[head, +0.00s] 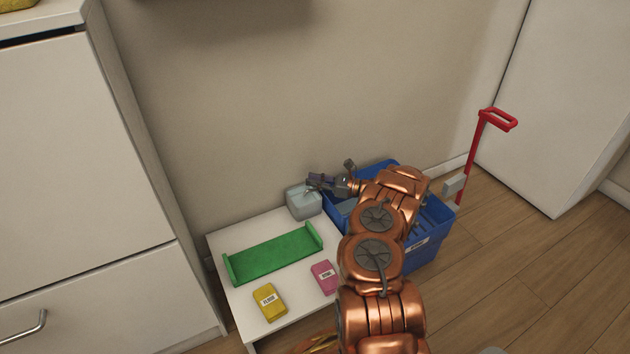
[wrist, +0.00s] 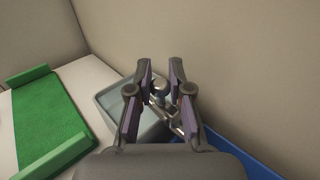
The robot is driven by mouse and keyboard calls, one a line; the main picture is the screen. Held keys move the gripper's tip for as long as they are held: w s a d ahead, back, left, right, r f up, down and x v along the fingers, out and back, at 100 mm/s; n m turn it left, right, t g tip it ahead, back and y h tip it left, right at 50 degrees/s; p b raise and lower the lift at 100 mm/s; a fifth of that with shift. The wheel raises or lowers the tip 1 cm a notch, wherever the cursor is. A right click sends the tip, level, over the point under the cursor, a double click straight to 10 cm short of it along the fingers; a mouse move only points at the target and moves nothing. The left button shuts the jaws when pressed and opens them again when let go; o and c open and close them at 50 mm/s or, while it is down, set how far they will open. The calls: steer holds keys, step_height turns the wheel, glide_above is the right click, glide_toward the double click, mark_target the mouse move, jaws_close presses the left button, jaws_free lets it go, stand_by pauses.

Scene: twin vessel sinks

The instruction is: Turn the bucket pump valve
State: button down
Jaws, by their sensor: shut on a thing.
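A blue bucket (head: 432,250) stands on the floor to the right of a low white table, partly hidden by my arm. A pale grey, box-like container (head: 303,202) is at its left side; it also shows in the wrist view (wrist: 108,98). A small silver metal valve (wrist: 160,88) with a thin stem sits beside this container, between my fingers. My gripper (head: 316,182) reaches over the container from the right, and its two fingers (wrist: 163,76) are shut on the valve. In the head view the valve itself is hard to make out.
The white table (head: 245,290) holds a green tray (head: 272,255), a yellow packet (head: 269,302) and a pink packet (head: 325,277). A red handle (head: 474,150) rises behind the bucket's right side. A wall is close behind. Wooden floor (head: 500,260) is clear at the right.

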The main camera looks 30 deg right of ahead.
steer(key=c, duration=1.1)
jaws_free()
steer(key=v, duration=1.2)
